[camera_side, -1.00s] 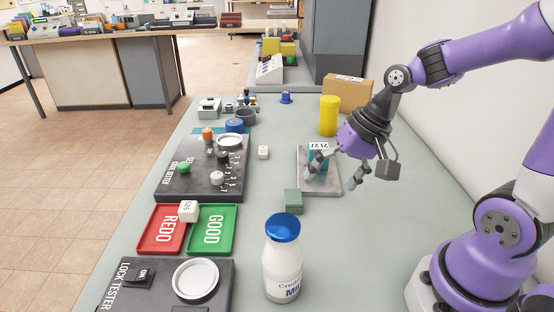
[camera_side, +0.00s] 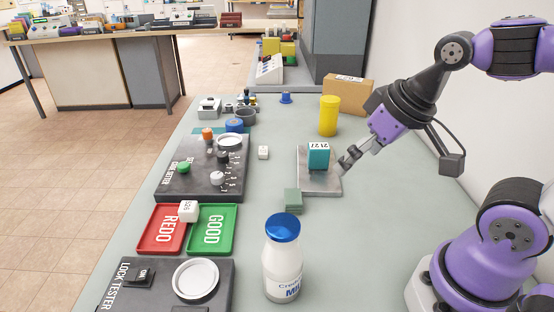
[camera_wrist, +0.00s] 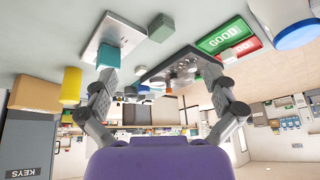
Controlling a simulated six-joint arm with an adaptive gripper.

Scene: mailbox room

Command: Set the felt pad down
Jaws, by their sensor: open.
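A green square pad (camera_side: 293,200), probably the felt pad, lies on the grey-green table in front of a grey metal plate (camera_side: 328,186). In the wrist view the pad (camera_wrist: 161,28) is beside the plate (camera_wrist: 92,42). A teal block (camera_side: 318,160) with a white number label on top stands upright on the plate. It also shows in the wrist view (camera_wrist: 110,57). My gripper (camera_side: 348,162) is open and empty, just right of the teal block and tilted. In the wrist view its fingers (camera_wrist: 160,75) are wide apart, the left one overlapping the block's edge.
A milk bottle (camera_side: 283,265) stands in front of the pad. Red (camera_side: 160,238) and green (camera_side: 212,240) trays and black tester panels (camera_side: 193,183) fill the left side. A yellow cylinder (camera_side: 328,116) and cardboard box (camera_side: 348,95) are behind. The table's right strip is clear.

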